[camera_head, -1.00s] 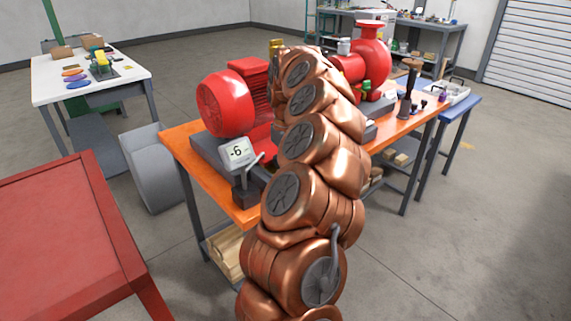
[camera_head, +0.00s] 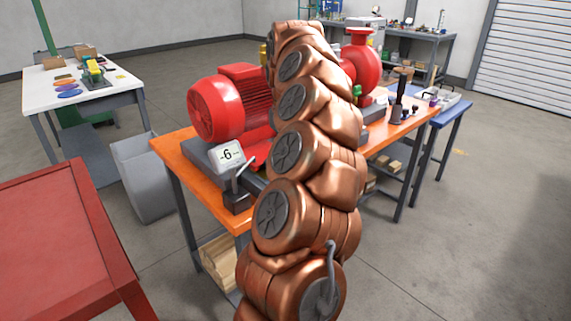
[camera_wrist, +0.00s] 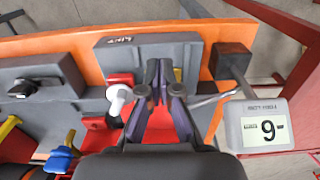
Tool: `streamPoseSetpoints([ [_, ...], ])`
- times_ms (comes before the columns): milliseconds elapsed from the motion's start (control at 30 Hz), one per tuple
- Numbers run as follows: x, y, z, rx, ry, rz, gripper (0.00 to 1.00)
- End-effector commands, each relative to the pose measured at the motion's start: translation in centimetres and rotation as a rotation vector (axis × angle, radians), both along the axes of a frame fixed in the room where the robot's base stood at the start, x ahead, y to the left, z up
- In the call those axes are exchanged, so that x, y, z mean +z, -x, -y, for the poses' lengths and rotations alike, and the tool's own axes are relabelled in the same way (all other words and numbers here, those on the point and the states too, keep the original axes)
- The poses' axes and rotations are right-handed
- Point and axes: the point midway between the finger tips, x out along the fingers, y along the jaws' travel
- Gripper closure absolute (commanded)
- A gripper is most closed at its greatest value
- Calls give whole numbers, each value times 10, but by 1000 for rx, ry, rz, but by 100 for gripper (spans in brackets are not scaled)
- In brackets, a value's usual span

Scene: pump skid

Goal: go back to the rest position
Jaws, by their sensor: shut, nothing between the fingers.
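My gripper (camera_wrist: 159,75) shows in the wrist view, with its two dark fingers close together and nothing between them. It is above the pump skid's grey base (camera_wrist: 112,52) on the orange bench (camera_wrist: 60,42). In the head view my copper-coloured arm rises through the middle and hides the gripper. The red motor (camera_head: 217,107) stands left of the arm, and the red pump (camera_head: 361,65) shows to its right. A small display (camera_head: 228,154) reads -6 at the bench's front left; it appears upside down in the wrist view (camera_wrist: 266,127).
A red table (camera_head: 60,240) is close at lower left. A grey bin (camera_head: 147,180) stands beside the orange bench. A white table (camera_head: 80,80) is at back left, and a blue bench (camera_head: 452,113) is at right. The floor at lower right is clear.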

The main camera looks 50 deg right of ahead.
Motion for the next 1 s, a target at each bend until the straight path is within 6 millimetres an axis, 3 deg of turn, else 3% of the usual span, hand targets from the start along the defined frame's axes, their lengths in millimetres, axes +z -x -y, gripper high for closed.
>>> streamPoseSetpoints([
  [300,29,-1,-1,2,1,2,100],
  [867,35,-1,-2,4,0,0,100],
  [1000,44,-10,-20,43,3,8,100],
])
